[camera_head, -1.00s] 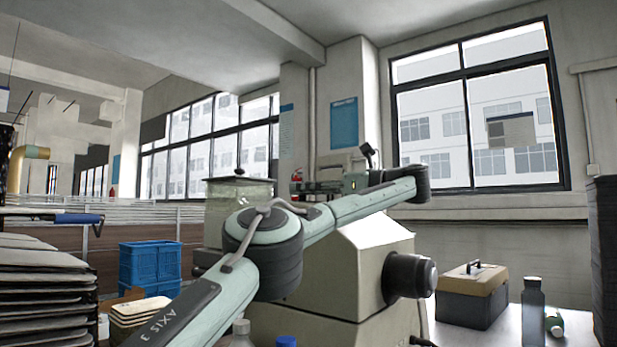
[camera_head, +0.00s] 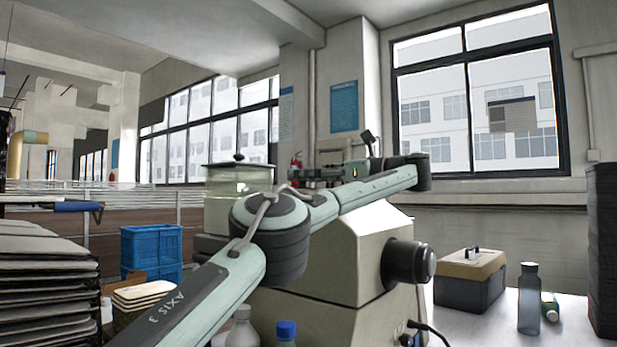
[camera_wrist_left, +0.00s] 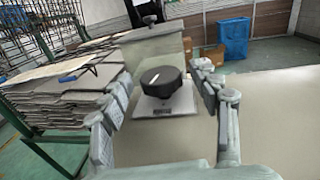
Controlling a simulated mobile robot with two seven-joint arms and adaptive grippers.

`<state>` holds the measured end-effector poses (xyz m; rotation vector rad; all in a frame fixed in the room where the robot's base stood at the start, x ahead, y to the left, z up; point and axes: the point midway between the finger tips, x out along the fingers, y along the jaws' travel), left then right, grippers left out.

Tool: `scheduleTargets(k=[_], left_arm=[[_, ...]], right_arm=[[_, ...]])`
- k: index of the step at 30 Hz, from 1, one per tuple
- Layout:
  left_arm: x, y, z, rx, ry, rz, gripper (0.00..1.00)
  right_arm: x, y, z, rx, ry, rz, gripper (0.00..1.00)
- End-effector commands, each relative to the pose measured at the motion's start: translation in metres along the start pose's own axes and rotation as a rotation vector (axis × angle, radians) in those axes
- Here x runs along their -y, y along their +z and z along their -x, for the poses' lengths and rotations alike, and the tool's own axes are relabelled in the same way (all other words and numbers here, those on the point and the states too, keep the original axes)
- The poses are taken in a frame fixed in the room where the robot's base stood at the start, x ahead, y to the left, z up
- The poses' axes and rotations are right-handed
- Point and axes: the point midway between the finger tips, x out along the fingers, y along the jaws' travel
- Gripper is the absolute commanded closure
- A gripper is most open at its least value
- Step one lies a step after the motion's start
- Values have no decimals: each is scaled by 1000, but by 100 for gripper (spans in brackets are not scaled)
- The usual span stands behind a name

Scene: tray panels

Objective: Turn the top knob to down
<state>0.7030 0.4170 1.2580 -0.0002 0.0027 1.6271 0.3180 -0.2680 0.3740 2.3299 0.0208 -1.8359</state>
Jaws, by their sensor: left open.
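My left gripper (camera_wrist_left: 162,77) is open, with one finger on each side of the knob in the picture and gaps showing. I cannot tell how far the fingertips are above it. In the head view this gripper (camera_head: 312,176) is small, behind my arm over the machine (camera_head: 370,240). My right gripper is not in view.
A large black dial (camera_head: 408,263) projects from the machine's right side. A glass-sided box with a lid (camera_head: 238,180) stands behind. A toolbox (camera_head: 470,278) and a bottle (camera_head: 530,300) are on the right; a blue crate (camera_head: 151,250) and stacked panels (camera_head: 40,275) on the left.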

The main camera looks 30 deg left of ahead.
Motion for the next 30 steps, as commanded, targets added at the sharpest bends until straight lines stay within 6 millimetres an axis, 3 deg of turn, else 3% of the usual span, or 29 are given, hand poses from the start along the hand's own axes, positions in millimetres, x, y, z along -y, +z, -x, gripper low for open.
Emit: scheduleTargets(k=[8, 16, 21, 30], left_arm=[[0, 1, 9, 2, -3, 1, 38], [0, 1, 54, 2, -3, 1, 38], [0, 1, 72, 1, 0, 2, 38], [0, 1, 75, 0, 0, 1, 38]], right_arm=[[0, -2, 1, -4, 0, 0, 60], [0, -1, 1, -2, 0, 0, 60], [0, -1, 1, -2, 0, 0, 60], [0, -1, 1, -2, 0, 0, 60]])
